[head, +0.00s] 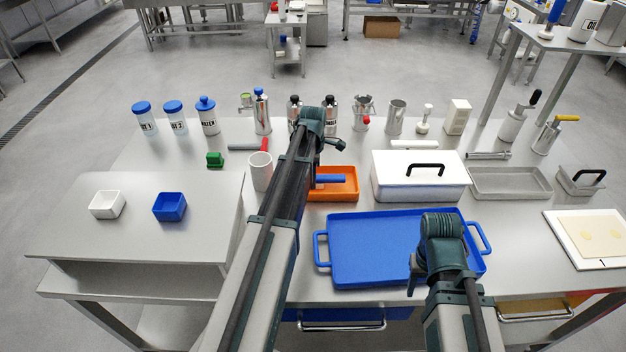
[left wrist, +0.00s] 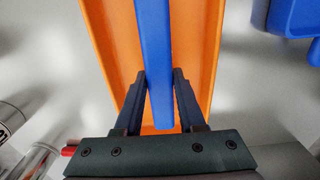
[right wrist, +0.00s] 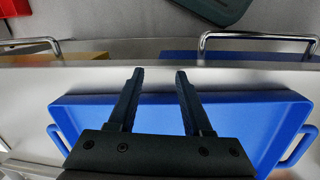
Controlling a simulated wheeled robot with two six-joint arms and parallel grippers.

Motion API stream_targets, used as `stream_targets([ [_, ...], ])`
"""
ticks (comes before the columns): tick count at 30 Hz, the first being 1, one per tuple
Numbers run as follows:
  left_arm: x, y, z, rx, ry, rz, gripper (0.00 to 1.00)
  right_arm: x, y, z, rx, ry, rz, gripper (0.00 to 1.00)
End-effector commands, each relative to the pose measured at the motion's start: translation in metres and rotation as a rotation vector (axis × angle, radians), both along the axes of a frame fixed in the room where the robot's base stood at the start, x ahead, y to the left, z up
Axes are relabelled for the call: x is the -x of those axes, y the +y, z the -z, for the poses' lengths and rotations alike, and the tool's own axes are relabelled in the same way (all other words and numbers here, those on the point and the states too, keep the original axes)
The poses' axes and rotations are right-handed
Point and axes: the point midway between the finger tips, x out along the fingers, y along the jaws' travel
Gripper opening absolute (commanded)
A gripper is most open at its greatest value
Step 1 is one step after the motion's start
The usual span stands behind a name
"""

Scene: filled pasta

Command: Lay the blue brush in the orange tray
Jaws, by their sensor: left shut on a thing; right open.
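The blue brush (head: 330,178) shows as a long blue bar within the outline of the orange tray (head: 345,195). Both also show in the left wrist view, the brush (left wrist: 154,40) lengthwise over the tray (left wrist: 207,35). My left gripper (left wrist: 161,77) is shut on the brush, one finger on each side. I cannot tell if the brush touches the tray floor. My left arm hides the tray's left part and one end of the brush in the head view. My right gripper (right wrist: 157,75) is open and empty near the front of the blue tray (right wrist: 255,115).
A white lidded box (head: 420,185) stands just right of the orange tray. A white cup (head: 261,172) is to the left. The blue tray lies in front. Bottles and metal pots line the back. Small white and blue bins (head: 170,206) sit on a raised shelf at left.

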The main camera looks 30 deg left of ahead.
Motion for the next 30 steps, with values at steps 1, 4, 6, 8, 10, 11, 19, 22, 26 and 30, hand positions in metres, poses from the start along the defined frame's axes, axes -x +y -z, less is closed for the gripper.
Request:
stream_targets([
  [1, 0.0, 0.0, 0.0, 0.0, 0.0, 0.0, 0.0, 0.0, 0.0, 0.0, 0.0, 0.0, 0.0, 0.5],
  [4, 0.0, 0.0, 0.003, 0.0, 0.0, 0.0, 0.0, 0.0, 0.0, 0.003, 0.0, 0.0, 0.0, 0.5],
  [6, 0.0, 0.0, 0.003, 0.0, 0.0, 0.0, 0.42, 0.0, 0.0, 0.003, 0.0, 0.0, 0.0, 0.5],
  [8, 0.0, 0.0, 0.003, 0.0, 0.0, 0.0, 0.53, 0.0, 0.0, 0.003, 0.0, 0.0, 0.0, 0.5],
  [10, 0.0, 0.0, 0.003, 0.0, 0.0, 0.0, 0.66, 0.0, 0.0, 0.003, 0.0, 0.0, 0.0, 0.5],
  [11, 0.0, 0.0, 0.003, 0.0, 0.0, 0.0, 0.69, 0.0, 0.0, 0.003, 0.0, 0.0, 0.0, 0.5],
  [19, 0.0, 0.0, 0.003, 0.0, 0.0, 0.0, 0.69, 0.0, 0.0, 0.002, 0.0, 0.0, 0.0, 0.5],
  [22, 0.0, 0.0, 0.001, 0.0, 0.0, 0.0, 0.69, 0.0, 0.0, 0.001, 0.0, 0.0, 0.0, 0.5],
  [26, 0.0, 0.0, -0.006, 0.0, 0.0, 0.0, 0.69, 0.0, 0.0, -0.006, 0.0, 0.0, 0.0, 0.5],
  [30, 0.0, 0.0, -0.019, 0.0, 0.0, 0.0, 0.69, 0.0, 0.0, -0.019, 0.0, 0.0, 0.0, 0.5],
])
